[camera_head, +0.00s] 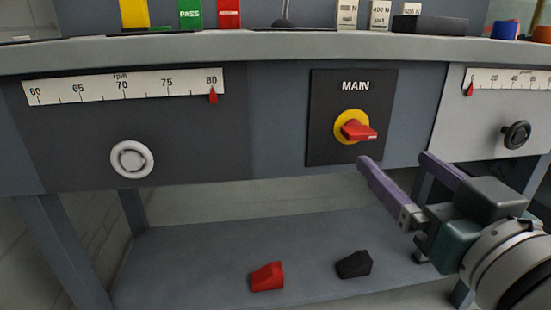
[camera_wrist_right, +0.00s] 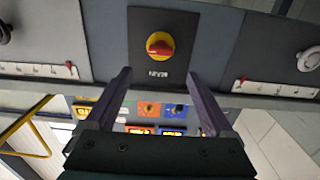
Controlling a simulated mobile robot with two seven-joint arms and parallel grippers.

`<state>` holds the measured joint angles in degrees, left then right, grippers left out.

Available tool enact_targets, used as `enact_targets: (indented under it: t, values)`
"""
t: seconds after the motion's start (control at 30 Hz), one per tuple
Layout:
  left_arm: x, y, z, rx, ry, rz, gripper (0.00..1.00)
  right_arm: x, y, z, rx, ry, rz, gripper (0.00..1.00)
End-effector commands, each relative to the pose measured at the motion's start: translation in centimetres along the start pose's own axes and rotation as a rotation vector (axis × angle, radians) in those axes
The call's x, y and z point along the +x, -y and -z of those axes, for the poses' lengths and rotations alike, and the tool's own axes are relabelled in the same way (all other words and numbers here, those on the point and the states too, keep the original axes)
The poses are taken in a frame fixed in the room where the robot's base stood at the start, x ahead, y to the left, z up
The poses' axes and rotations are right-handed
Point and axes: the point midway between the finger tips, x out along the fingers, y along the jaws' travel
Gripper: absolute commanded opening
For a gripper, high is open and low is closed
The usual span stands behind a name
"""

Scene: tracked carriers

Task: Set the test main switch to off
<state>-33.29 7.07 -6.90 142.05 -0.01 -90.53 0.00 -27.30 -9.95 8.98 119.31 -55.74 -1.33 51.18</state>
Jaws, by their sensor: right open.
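The main switch (camera_head: 357,130) is a red handle on a round yellow disc, set on a black plate (camera_head: 330,90) marked MAIN on the bench front. The handle lies nearly level, its end towards the right and standing out from the panel. My right gripper (camera_head: 395,160) is open and empty, just below and to the right of the switch, not touching it. In the right wrist view the switch (camera_wrist_right: 160,45) shows upside down, beyond the gap between the open fingers (camera_wrist_right: 158,73). My left gripper is not in view.
A white knob (camera_head: 132,159) sits under an rpm scale (camera_head: 125,86) at left. A black handwheel (camera_head: 516,134) sits under another scale at right. Red (camera_head: 267,276) and black (camera_head: 354,264) wedges lie on the lower shelf. The bench edge (camera_head: 270,46) overhangs the panel.

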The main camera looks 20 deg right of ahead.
Motion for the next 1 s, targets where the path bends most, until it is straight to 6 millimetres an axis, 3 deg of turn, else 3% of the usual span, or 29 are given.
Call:
enact_targets:
  t: [0.17,0.4,0.6,1.0]
  values:
    - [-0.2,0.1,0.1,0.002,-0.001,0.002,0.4,1.7,0.1,0.1,-0.001,-0.006,0.006,0.88]
    - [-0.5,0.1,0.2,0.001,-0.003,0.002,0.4,6.3,0.1,0.1,-0.002,-0.007,0.006,0.88]
    - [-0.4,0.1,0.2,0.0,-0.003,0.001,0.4,9.0,0.1,-0.1,-0.002,-0.004,0.005,0.88]
    - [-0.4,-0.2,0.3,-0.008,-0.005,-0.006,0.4,9.9,0.1,-0.1,0.0,-0.002,0.003,0.88]
